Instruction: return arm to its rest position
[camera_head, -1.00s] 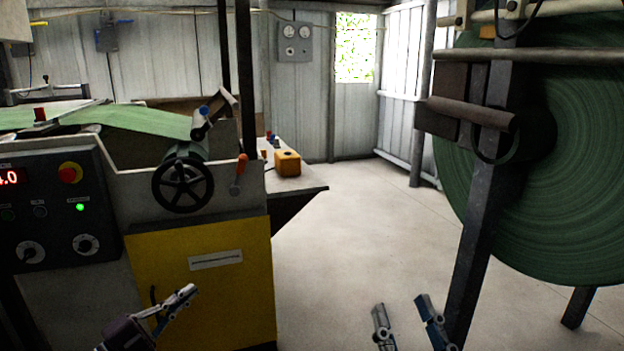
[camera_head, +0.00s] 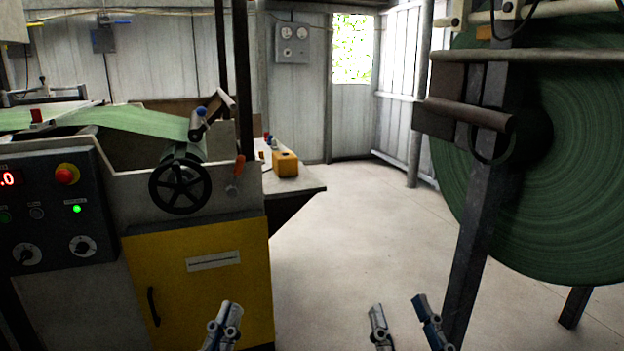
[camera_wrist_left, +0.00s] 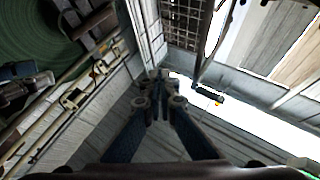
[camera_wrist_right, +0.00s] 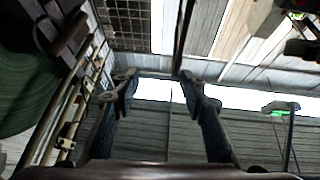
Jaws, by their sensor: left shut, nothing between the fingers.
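My left gripper (camera_head: 226,322) is at the bottom of the head view, in front of the yellow cabinet door. It points upward, and its fingers are together with nothing between them. In the left wrist view its fingertips (camera_wrist_left: 160,80) meet near the middle. My right gripper (camera_head: 402,312) is at the bottom of the head view, right of the left one, over the bare floor. Its two fingers stand apart with nothing between them. In the right wrist view its fingers (camera_wrist_right: 160,85) also show a clear gap.
A machine with a black handwheel (camera_head: 180,187), control panel (camera_head: 55,210) and yellow door (camera_head: 200,280) stands on the left. A large green roll (camera_head: 570,180) on a dark steel frame (camera_head: 478,210) stands on the right. The floor (camera_head: 350,240) between them is clear.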

